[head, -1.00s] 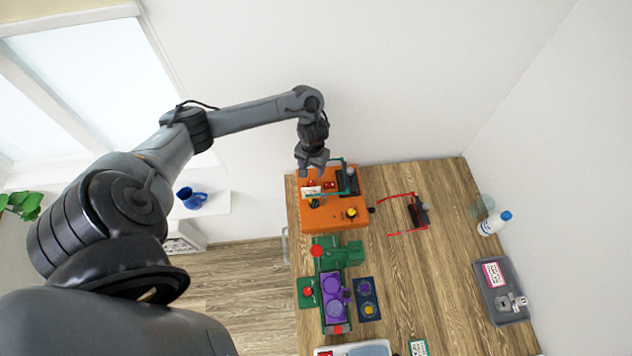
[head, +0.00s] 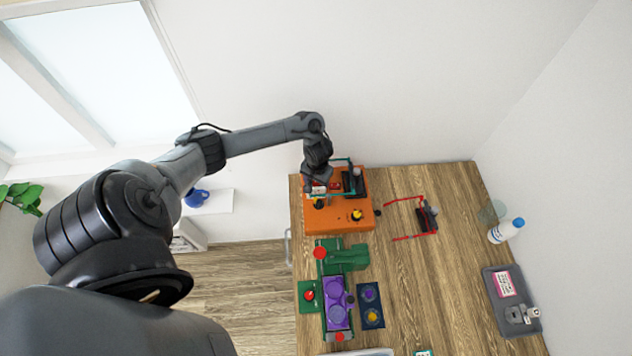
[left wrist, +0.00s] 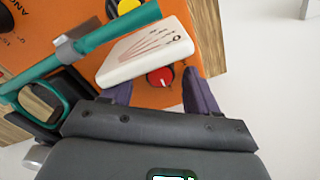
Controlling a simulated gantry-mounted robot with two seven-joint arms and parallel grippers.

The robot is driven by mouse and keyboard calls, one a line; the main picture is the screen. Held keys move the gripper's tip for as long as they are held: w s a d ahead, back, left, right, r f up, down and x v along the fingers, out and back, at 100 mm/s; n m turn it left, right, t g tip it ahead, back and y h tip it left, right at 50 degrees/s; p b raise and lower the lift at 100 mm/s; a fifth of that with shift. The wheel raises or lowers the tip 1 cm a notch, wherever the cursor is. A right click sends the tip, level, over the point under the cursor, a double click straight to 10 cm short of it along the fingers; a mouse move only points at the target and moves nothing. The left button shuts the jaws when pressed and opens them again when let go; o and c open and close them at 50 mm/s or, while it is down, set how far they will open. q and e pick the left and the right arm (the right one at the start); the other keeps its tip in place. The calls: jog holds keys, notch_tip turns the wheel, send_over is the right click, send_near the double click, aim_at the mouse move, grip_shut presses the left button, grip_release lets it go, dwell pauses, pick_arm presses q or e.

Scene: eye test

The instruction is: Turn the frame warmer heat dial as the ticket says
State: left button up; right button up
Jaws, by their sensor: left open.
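The orange warmer box (head: 340,224) stands at the table's far left corner. A red dial (left wrist: 160,78) on it shows in the left wrist view, beside a white block with fanned red lines (left wrist: 148,50). A yellow dial (head: 357,215) is on the box's front part; another yellow knob (left wrist: 128,6) shows at the top of the wrist view. My left gripper (head: 318,187) is at the box's back left. Its open fingers stand on either side of the red dial in the wrist view; contact cannot be told. My right gripper is not in view.
Teal glasses (left wrist: 90,48) lie over a black holder beside the white block, close to the left finger. Red glasses (head: 412,200) stand right of the box. A green device (head: 345,257) is in front. A grey tray (head: 490,283) holds a pink card (head: 505,284). The table's middle is clear.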

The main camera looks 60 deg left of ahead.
pick_arm(q)
jog(key=c, duration=1)
jog(key=shift+c, duration=0.2)
jog(key=shift+r, duration=0.1)
